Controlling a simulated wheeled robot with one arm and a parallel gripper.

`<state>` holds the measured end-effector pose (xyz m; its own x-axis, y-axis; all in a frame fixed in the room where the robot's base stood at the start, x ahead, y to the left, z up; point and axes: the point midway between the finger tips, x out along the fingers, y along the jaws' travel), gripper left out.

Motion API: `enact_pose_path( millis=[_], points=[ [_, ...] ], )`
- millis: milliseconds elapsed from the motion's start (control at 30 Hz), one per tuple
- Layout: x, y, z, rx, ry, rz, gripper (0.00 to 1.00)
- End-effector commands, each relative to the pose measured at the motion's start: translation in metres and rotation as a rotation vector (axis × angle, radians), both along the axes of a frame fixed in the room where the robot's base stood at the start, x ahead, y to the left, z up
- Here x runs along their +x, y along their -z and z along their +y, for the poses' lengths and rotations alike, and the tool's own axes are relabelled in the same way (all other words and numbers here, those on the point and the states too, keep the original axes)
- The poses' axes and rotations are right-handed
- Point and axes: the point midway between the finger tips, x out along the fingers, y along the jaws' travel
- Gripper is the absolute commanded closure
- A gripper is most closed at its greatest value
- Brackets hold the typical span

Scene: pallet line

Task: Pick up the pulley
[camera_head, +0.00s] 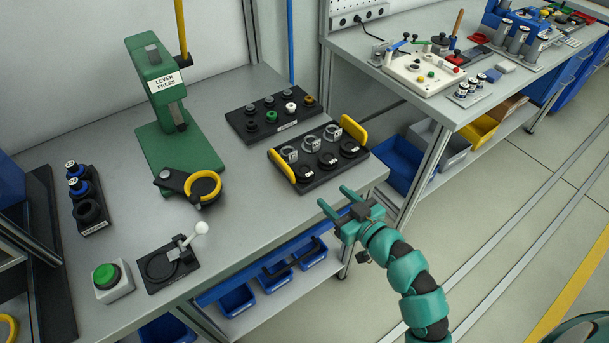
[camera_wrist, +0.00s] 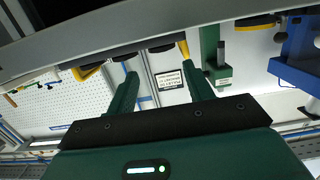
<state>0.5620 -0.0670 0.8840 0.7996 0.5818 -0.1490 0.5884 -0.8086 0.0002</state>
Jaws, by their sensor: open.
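I cannot tell for sure which part is the pulley. A dark grooved ring (camera_head: 88,211) sits at the near end of a small black rack at the left of the bench. Silver ring-shaped parts (camera_head: 311,144) stand in the back row of a black tray (camera_head: 318,180) with yellow handles, with black round pieces or seats in front. My gripper (camera_head: 335,197) is open and empty, just off the bench's right front edge, near that tray and apart from it. The wrist view shows its two fingers (camera_wrist: 163,76) spread with nothing between them.
A green lever press (camera_head: 156,80) stands at the back. A black rack of knobs (camera_head: 260,132) is behind the tray. Blue bins (camera_head: 237,300) hang below. The bench's middle front is clear.

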Motion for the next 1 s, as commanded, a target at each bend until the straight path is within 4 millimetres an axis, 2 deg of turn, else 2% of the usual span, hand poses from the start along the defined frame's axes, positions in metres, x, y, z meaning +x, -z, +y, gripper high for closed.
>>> enact_pose_path(
  millis=[400,767,1000],
  points=[
    [0.043,0.005,0.032,0.0,-0.003,0.002,0.48],
    [0.059,0.007,0.045,0.002,-0.001,0.0,0.48],
    [0.082,0.011,0.062,0.0,-0.001,0.001,0.48]
  ],
)
